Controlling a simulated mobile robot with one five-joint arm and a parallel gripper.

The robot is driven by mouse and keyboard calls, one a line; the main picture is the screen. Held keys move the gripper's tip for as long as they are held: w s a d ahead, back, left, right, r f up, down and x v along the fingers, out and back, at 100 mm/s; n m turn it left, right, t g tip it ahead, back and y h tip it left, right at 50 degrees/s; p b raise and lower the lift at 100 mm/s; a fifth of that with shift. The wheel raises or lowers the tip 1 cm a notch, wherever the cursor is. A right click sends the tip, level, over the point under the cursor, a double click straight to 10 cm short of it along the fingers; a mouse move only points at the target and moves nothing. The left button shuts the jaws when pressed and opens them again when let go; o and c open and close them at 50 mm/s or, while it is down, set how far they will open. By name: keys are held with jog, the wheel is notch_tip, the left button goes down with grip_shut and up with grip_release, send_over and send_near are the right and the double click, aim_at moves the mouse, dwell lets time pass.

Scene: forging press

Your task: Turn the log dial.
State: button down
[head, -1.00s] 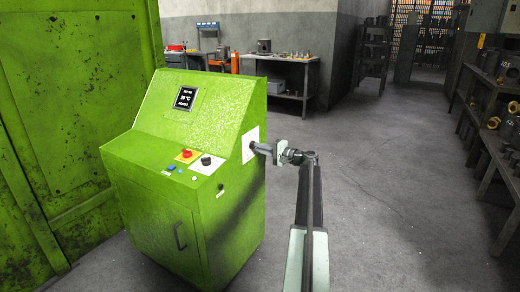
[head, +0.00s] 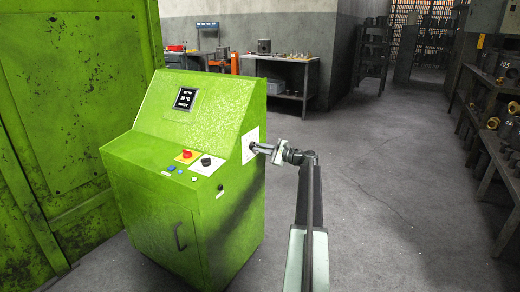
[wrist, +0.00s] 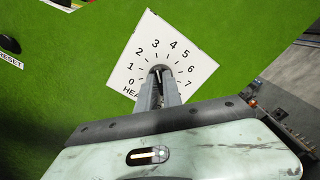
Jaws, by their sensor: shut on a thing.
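In the head view the plate (head: 250,140) is on the right side of a green console (head: 150,190). My gripper (head: 257,148) reaches it from the right. In the wrist view its fingers (wrist: 159,84) are shut on the dial. The fingers hide much of the dial, and I cannot tell clearly which number it points at. A small dark display (head: 185,98) with white text is on the console's sloped face; the text is too small to read surely.
The console top has a red button (head: 187,155) on yellow and a black knob (head: 206,162) on white; a RESET label shows in the wrist view. A green machine wall stands left. Workbenches (head: 290,75) are at the back and right. The floor (head: 400,200) right of my arm is clear.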

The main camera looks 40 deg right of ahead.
jog(key=shift+m, duration=0.3)
jog(key=c, duration=1.5)
grip_release()
jog(key=shift+s, duration=0.15)
jog(key=v, duration=0.7)
jog(key=shift+s, duration=0.3)
jog(key=shift+d, duration=0.15)
